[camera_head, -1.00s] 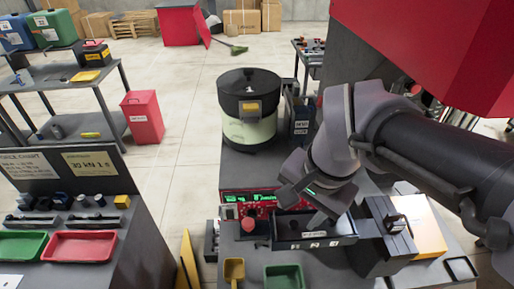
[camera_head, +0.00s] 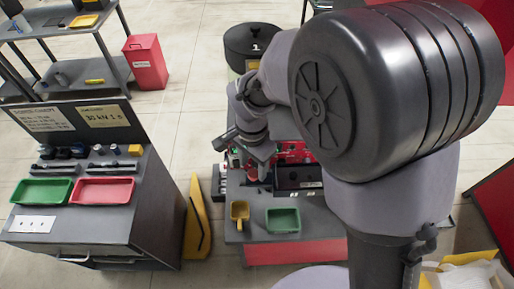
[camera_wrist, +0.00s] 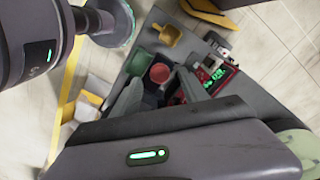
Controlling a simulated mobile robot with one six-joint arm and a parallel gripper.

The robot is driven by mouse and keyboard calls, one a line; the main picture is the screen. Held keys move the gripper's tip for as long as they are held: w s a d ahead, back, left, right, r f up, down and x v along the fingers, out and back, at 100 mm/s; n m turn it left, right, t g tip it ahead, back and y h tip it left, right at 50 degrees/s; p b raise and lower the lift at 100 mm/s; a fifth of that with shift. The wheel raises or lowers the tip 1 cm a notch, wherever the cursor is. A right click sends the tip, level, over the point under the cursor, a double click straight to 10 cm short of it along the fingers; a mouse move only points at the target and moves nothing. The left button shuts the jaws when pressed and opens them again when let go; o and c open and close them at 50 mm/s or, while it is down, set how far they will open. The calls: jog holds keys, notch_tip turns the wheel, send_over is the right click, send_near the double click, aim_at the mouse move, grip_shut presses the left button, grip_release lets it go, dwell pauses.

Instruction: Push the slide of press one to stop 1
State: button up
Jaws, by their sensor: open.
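My gripper (camera_head: 256,170) is over the front left of the dark bench, close to the red control panel (camera_head: 293,152). In the wrist view its two fingers (camera_wrist: 160,88) are apart and empty. A round red knob (camera_wrist: 160,72) shows between and beyond them; I cannot tell whether they touch it. The panel with green digits (camera_wrist: 214,76) lies to their right. A dark box with small labels (camera_head: 298,178) stands right of my gripper in the head view. I cannot make out the slide of press one or its stops; my arm hides much of the bench's right side.
A yellow scoop (camera_head: 239,211) and a green tray (camera_head: 283,220) lie at the bench front. The bowl feeder (camera_head: 250,42) stands behind. A side cabinet at left holds green (camera_head: 42,191) and red (camera_head: 103,190) trays.

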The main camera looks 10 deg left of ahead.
jog(key=shift+f, duration=1.4)
jog(key=shift+c, duration=0.2)
grip_shut()
jog(key=shift+r, duration=0.1)
